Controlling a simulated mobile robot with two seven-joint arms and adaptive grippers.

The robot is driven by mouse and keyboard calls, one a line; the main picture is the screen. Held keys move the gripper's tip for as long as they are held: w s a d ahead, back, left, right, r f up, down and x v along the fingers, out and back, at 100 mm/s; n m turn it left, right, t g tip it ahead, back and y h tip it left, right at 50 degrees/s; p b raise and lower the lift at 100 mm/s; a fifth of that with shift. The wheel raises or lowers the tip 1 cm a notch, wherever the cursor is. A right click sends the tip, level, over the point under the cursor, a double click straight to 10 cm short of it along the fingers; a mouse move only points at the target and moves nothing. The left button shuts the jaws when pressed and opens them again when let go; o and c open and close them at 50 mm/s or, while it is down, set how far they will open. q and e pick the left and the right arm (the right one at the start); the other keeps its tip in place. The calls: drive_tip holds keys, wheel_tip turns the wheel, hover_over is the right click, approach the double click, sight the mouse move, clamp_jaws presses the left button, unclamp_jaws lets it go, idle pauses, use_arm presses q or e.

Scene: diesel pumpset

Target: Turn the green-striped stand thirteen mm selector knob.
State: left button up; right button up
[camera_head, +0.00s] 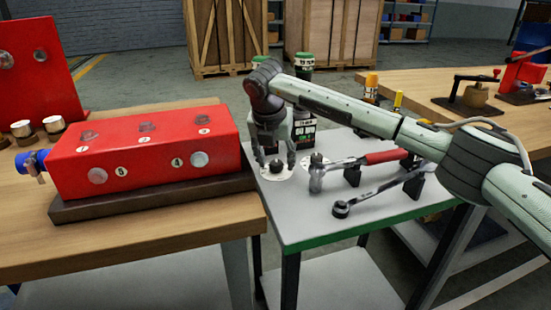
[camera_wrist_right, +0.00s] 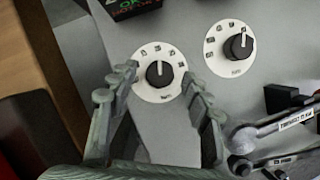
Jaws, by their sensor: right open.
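The stand (camera_head: 300,228) has a grey top with a green front edge. Two black selector knobs on white round dials are on it: a left knob (camera_head: 277,167) and a right knob (camera_head: 317,160). They also show in the wrist view as the left knob (camera_wrist_right: 159,74) and the right knob (camera_wrist_right: 238,46). Their dial labels are too small to read, so I cannot tell which is the thirteen mm one. My right gripper (camera_head: 275,157) points down over the left knob, open, its fingers (camera_wrist_right: 158,84) on either side of it; contact is unclear. My left gripper is out of view.
A red-handled tool (camera_head: 385,156) on black supports and a wrench (camera_head: 375,191) lie right of the knobs. A dark box with green lettering (camera_head: 304,133) stands behind them. A red engine block (camera_head: 150,172) sits on the wooden bench to the left. The stand's front is clear.

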drive_tip(key=shift+w+f, duration=0.1)
drive_tip(key=shift+f, duration=0.2)
clamp_jaws()
